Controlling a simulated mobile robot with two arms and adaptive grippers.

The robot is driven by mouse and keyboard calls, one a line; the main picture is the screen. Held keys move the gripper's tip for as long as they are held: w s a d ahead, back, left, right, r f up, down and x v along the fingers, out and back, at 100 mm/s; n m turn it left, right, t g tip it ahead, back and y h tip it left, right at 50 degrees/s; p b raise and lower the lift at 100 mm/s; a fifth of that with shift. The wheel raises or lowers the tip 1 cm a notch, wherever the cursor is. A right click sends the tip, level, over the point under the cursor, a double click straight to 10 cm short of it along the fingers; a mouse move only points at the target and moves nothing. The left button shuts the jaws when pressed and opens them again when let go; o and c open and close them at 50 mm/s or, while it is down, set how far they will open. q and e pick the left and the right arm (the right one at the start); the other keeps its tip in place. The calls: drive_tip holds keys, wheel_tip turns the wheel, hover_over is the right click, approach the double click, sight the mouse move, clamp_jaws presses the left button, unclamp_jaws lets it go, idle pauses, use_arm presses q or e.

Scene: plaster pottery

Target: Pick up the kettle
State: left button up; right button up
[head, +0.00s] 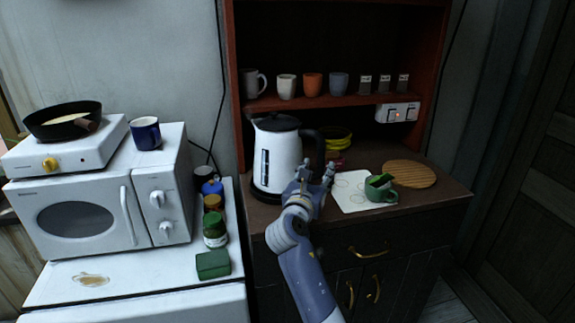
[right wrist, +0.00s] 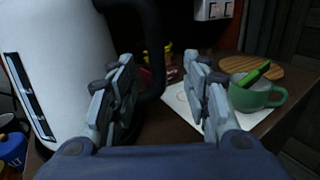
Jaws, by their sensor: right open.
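The white kettle (head: 277,158) with a black lid and black handle stands upright on the dark cabinet top, on a black base. Its handle (head: 313,150) is on its right side. My right gripper (head: 316,174) is open in front of the kettle's lower right side, near the handle. In the right wrist view the kettle body (right wrist: 62,70) fills the left, and the handle (right wrist: 153,45) shows beyond and between the open fingers (right wrist: 160,85). Nothing is between the fingertips that I can see as held. My left gripper is not in view.
A green mug (head: 381,191) stands on a white sheet (head: 350,203) right of my gripper, near a round wooden board (head: 409,174). Cups line the shelf (head: 340,101) above. A microwave (head: 90,205) and several jars (head: 214,229) are at left.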

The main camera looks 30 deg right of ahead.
sight(320, 162)
drive_tip(key=shift+w+d, duration=0.5)
drive_tip(key=shift+d, duration=0.05)
drive_tip(key=shift+w+d, duration=0.25)
drive_tip(key=shift+w, duration=0.05)
drive_tip(key=p+x, duration=0.1)
drive_tip(key=x, duration=0.2)
drive_tip(key=shift+w, duration=0.25)
drive_tip(key=shift+w+d, duration=0.45)
drive_tip(key=shift+a, duration=0.1)
clamp_jaws()
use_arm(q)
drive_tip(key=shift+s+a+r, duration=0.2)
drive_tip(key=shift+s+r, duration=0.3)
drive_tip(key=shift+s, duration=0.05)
